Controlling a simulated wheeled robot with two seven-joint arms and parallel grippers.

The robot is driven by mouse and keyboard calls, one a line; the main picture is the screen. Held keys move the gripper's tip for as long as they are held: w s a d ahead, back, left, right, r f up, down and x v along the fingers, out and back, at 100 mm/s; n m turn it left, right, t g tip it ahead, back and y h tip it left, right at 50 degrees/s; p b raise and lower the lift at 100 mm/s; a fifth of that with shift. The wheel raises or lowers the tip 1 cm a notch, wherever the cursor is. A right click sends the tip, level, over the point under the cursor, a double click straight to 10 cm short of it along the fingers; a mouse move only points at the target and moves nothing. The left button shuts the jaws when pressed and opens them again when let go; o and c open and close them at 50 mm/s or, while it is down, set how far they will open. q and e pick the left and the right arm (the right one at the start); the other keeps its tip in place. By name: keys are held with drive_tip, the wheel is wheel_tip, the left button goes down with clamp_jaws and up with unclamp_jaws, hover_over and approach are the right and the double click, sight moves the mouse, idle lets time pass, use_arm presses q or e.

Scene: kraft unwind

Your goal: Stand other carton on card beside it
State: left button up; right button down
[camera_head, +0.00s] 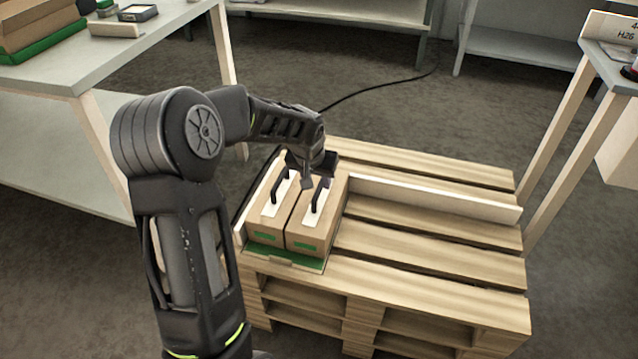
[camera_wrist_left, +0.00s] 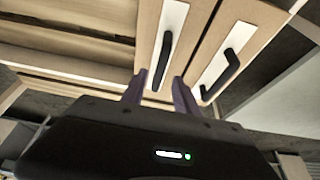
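Two brown cartons with white top strips and black handles stand upright side by side on the pallet, the left carton (camera_head: 266,226) and the right carton (camera_head: 313,233). A green card (camera_head: 300,262) shows under their front edges. My left gripper (camera_head: 308,183) is over the rear of the right carton, near its black handle (camera_head: 321,196). In the left wrist view the two fingers (camera_wrist_left: 159,92) are apart, with one end of that handle (camera_wrist_left: 164,62) between them; contact is not visible. The other carton's handle (camera_wrist_left: 221,74) shows beside it. My right gripper is not in view.
The wooden pallet (camera_head: 430,281) has bare slats to the right of the cartons. A white rail (camera_head: 435,197) runs across it, and another edges its left side. A table (camera_head: 75,68) stands at left, another (camera_head: 607,68) at right. A black cable (camera_head: 380,88) lies behind.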

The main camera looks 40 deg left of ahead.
use_arm(q)
drive_tip(key=v, duration=0.6)
drive_tip(key=shift+r+p, duration=0.2)
drive_tip(key=shift+p, duration=0.25)
drive_tip(key=shift+s, duration=0.2)
